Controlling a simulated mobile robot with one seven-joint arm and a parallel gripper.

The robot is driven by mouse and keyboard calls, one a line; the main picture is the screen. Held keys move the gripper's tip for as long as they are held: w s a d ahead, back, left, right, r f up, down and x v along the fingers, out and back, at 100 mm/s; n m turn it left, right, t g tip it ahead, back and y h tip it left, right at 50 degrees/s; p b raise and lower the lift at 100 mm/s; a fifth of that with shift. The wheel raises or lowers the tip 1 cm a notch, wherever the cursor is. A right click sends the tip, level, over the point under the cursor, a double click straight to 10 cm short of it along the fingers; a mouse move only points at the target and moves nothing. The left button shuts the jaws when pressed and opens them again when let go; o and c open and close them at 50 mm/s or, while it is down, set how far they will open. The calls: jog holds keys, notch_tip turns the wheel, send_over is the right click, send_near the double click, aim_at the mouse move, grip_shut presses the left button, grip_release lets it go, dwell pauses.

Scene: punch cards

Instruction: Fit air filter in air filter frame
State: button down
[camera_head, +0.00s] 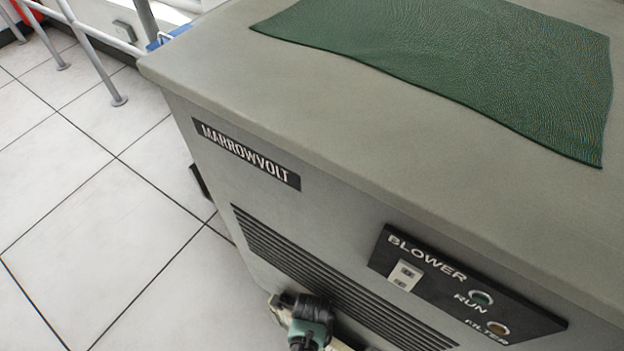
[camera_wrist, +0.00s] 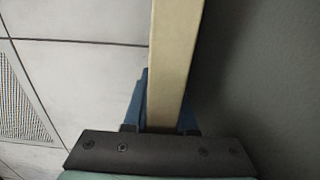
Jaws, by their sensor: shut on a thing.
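In the wrist view, my gripper (camera_wrist: 163,105) is shut on a long, narrow cream edge, apparently the air filter (camera_wrist: 178,45). Its blue fingers are on either side of that edge. The edge runs straight away from the gripper to the top of the picture; its broad face is not visible. In the head view, the end of my arm is low at the bottom edge, in front of the vented side of the grey cabinet. Only a little pale material shows beside it there. I cannot make out the air filter frame in either view.
The grey Marrowvolt cabinet (camera_head: 330,145) has a louvred vent (camera_head: 310,270) and a blower panel (camera_head: 455,285) with a switch and two lamps. A green mat (camera_head: 450,60) lies on top. White tiled floor (camera_head: 100,215) is open to the left. A railing (camera_head: 85,50) stands behind.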

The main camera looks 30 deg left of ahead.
jog(key=shift+f, duration=0.15)
jog(key=shift+f+b, duration=1.05)
jog(key=shift+f, duration=0.15)
jog(key=c, duration=0.6)
grip_release()
jog(key=shift+w+r, duration=0.1)
jog(key=shift+r, duration=0.05)
jog(key=shift+c, duration=0.2)
jog(key=shift+w, duration=0.1)
jog(key=shift+c, duration=1.4)
jog(key=o, duration=0.3)
jog(key=shift+o, duration=0.2)
